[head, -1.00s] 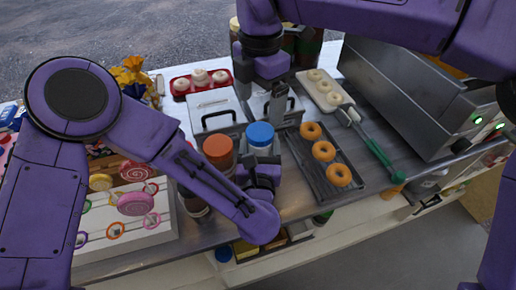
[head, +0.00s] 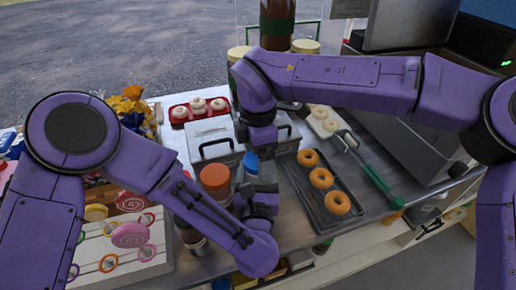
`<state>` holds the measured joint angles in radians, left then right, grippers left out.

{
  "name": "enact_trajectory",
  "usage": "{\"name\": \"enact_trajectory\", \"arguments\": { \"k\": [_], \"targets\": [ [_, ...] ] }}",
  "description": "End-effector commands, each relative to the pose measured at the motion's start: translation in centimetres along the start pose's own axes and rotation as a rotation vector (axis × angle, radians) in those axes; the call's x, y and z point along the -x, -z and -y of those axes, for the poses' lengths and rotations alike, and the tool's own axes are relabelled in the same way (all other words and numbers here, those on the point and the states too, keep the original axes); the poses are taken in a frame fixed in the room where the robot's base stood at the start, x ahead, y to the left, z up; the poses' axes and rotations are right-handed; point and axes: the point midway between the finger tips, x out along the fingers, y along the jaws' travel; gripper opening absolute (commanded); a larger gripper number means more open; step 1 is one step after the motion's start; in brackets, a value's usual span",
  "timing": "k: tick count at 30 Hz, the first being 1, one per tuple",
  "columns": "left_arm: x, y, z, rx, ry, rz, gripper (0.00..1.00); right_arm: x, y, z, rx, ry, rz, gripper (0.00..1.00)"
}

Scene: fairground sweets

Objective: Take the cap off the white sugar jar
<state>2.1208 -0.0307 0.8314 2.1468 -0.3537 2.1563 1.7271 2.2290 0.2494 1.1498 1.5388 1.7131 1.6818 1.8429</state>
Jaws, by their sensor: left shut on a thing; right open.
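The sugar jar's blue cap (head: 251,160) shows at the middle of the head view, partly covered by my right gripper. The white jar body below it is almost wholly hidden behind my grippers. My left gripper (head: 257,186) is shut at the jar's body, low on the near side. My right gripper (head: 265,152) is open and comes down from above at the cap's right side. I cannot tell whether its fingers touch the cap.
A jar with an orange cap (head: 215,177) stands just left. A dark tray (head: 322,214) with doughnuts (head: 321,178) lies to the right. A candy board (head: 150,262) fills the left front.

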Motion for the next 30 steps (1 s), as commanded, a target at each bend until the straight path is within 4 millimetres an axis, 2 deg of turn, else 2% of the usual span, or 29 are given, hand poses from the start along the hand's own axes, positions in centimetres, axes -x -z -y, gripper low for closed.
{"name": "enact_trajectory", "arguments": {
  "k": [2,7,8,14,17,20,30],
  "targets": [
    [-0.01,0.06,-0.05,-0.001,-0.001,-0.001,0.0,0.0,0.0,0.0,0.0,0.0,0.0,0.9],
    [-0.01,0.06,-0.06,-0.001,-0.002,-0.001,0.0,0.02,0.0,0.01,0.0,0.0,0.0,0.38],
    [-0.01,0.06,-0.06,-0.001,-0.002,-0.001,0.0,0.02,0.01,0.01,0.0,0.0,0.0,0.32],
    [-0.02,0.06,-0.07,-0.001,-0.002,-0.001,0.0,0.02,0.03,0.03,0.018,0.001,0.0,0.31],
    [-0.03,0.07,-0.08,-0.001,-0.003,-0.001,0.0,0.0,0.04,0.02,0.147,0.001,-0.001,0.31],
    [-0.03,0.07,-0.09,-0.001,-0.003,-0.001,0.0,0.01,0.05,0.02,0.408,0.003,-0.002,0.31],
    [-0.05,0.08,-0.12,-0.001,-0.004,-0.001,0.0,0.06,0.13,-0.03,1.486,0.003,-0.005,0.31]
  ]
}}
